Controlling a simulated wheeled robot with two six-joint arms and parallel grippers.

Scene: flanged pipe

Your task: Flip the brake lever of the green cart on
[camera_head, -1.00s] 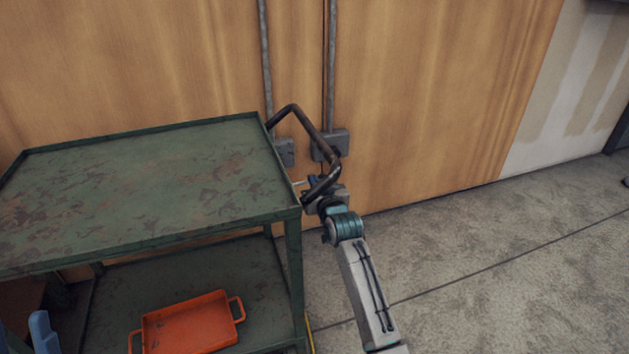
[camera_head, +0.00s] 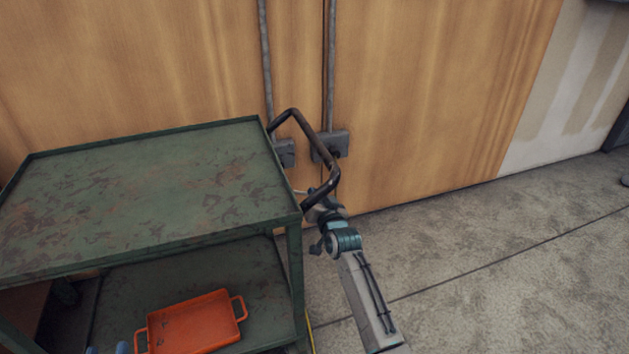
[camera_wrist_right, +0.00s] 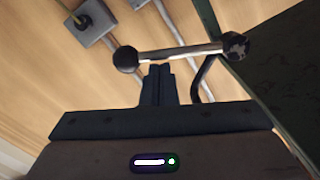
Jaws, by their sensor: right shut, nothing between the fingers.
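The green cart (camera_head: 150,185) stands at the left in the head view, with a dark bent handle (camera_head: 331,150) on its right end. The brake lever (camera_wrist_right: 180,52) is a pale metal rod in the right wrist view. It has a black ball knob at its left end and a worn dark round end at the right, by the cart's frame. My right gripper (camera_wrist_right: 157,72) is shut and empty, its tips at the rod near the knob; contact is unclear. In the head view it is largely hidden near the handle. Bluish parts of my left gripper (camera_head: 108,349) barely show at the bottom edge.
An orange tray (camera_head: 192,322) lies on the cart's lower shelf. A wooden wall (camera_head: 430,90) with conduits and grey boxes (camera_head: 330,145) stands close behind the handle.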

